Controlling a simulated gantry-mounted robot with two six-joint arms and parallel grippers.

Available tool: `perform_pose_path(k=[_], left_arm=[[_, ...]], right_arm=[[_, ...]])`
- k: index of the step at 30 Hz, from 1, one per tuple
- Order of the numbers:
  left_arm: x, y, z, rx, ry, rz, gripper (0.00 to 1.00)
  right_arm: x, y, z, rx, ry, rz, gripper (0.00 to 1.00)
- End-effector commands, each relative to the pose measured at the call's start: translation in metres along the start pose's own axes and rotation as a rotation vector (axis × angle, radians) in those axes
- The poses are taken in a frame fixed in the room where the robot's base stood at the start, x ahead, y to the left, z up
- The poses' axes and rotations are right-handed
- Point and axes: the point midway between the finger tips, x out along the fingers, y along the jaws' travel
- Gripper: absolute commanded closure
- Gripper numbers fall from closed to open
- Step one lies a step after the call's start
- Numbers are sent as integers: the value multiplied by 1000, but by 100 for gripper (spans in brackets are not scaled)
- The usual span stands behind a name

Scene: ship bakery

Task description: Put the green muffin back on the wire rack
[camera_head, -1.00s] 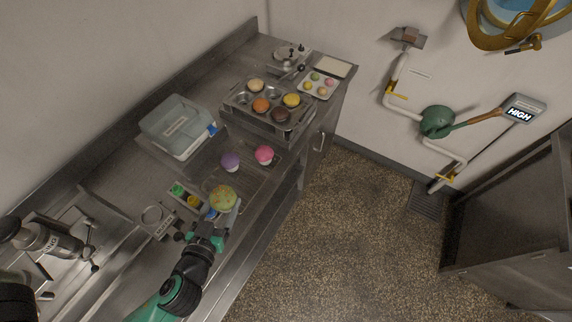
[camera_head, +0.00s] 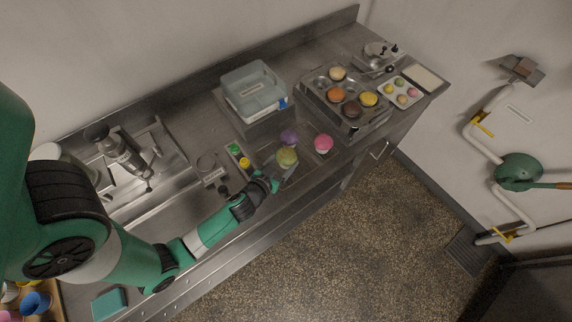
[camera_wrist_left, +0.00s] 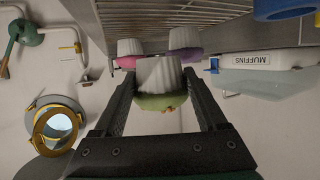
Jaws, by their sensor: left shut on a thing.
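The green muffin (camera_head: 287,158) is upright in my left gripper (camera_head: 274,179), which is shut on it. In the left wrist view the picture is upside down; the muffin's green top (camera_wrist_left: 160,102) and pale wrapper (camera_wrist_left: 158,76) show between the two dark fingers. The wire rack (camera_wrist_left: 165,16) is at the top of that view, close to the wrapper; whether they touch I cannot tell. The purple muffin (camera_head: 289,137) is just behind the green one, and the pink muffin (camera_head: 323,143) is to its right. My right gripper is not in view.
A muffin tin (camera_head: 351,118) with several muffins is to the right, beside a small tray (camera_head: 402,92). Small green and yellow containers (camera_head: 243,162) stand left of the held muffin.

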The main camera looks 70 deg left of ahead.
Motion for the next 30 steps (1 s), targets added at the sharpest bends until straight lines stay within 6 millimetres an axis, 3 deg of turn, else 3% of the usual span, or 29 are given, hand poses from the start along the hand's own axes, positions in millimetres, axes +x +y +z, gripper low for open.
perform_pose_path(k=[8, 14, 26, 27, 30], left_arm=[[17, -1, 11, 0, 0, -1, 57], [29, -1, 41, 1, -1, 0, 57], [30, 0, 44, 0, 0, 0, 57], [29, -1, 42, 1, 0, 0, 19], [29, -1, 42, 1, 0, 0, 1]], right_arm=[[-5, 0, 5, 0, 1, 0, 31], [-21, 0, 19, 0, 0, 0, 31], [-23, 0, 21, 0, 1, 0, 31], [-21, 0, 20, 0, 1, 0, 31], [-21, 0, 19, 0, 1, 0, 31]])
